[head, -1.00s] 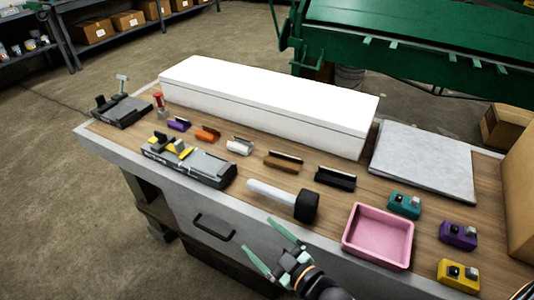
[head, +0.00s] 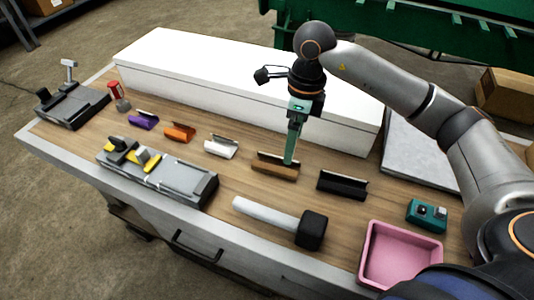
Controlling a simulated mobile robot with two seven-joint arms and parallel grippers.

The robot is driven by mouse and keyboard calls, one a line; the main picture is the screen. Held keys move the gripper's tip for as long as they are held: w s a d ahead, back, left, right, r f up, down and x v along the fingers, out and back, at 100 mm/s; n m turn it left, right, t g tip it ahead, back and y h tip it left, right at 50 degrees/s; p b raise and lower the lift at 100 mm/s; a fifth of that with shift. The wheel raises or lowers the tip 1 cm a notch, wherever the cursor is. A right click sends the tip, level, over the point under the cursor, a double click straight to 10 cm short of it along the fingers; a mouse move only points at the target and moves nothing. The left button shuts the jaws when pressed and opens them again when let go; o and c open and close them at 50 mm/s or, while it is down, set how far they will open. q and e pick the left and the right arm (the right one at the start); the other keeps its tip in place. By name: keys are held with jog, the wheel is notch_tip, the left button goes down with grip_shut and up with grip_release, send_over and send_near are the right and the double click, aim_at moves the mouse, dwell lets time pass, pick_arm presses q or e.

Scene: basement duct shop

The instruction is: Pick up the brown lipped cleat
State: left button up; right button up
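My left gripper is not in view.
White (head: 221,147) and black (head: 342,185) cleats lie on either side, with orange (head: 180,133) and purple (head: 143,120) ones farther left. A long white box (head: 220,85) stands behind. A mallet (head: 285,221), a pink tray (head: 368,254) and a grey fixture (head: 180,178) are nearer.

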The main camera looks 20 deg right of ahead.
jog(key=d+h, duration=0.1)
jog(key=d, duration=0.1)
send_near(293, 164)
jog(key=shift+s+a+f, duration=0.1)
jog(key=shift+s+f, duration=1)
jog(key=shift+s, duration=0.1)
jog(key=f, duration=0.2)
jog(key=a+f, duration=0.1)
jog(key=f, duration=0.1)
jog(key=shift+w+a+f+p, duration=0.15)
jog(key=shift+w+f+p, duration=0.05)
jog(key=shift+f+p, duration=0.2)
jog(key=shift+f, duration=0.35)
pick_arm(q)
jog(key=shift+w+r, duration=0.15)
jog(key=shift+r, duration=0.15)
pick_arm(e)
jog(key=c, duration=1.5)
jog(key=shift+o, duration=0.2)
